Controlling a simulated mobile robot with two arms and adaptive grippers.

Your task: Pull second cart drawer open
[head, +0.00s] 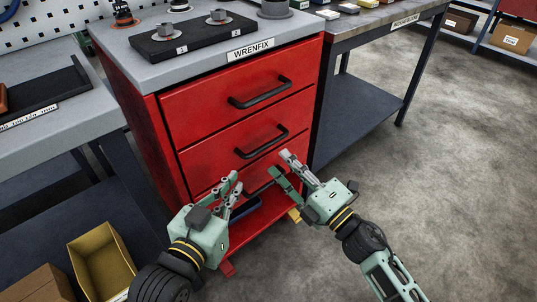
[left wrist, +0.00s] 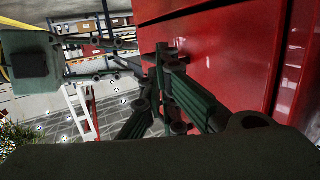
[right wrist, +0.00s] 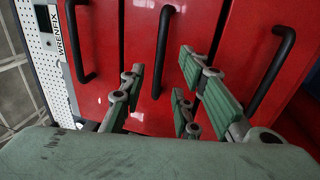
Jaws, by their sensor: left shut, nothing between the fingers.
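The red cart (head: 170,140) has black bar handles on its drawer fronts. The second drawer (head: 205,158) looks flush with its neighbours, and its handle (head: 262,146) shows in full. My right gripper (head: 283,164) is open just in front of and below that handle. In the right wrist view the second handle (right wrist: 163,50) lies between the two spread fingers; contact cannot be told. The lower handle (head: 262,182) is partly hidden by the right gripper. My left gripper (head: 236,184) is shut and empty in front of the lower drawer, close to the red front (left wrist: 220,60).
The grey cart top (head: 215,60) carries a black tray with metal parts. A workbench (head: 60,110) stands left, with a yellow bin (head: 103,262) below. Another table (head: 370,28) adjoins on the right. Open floor (head: 460,160) lies to the right.

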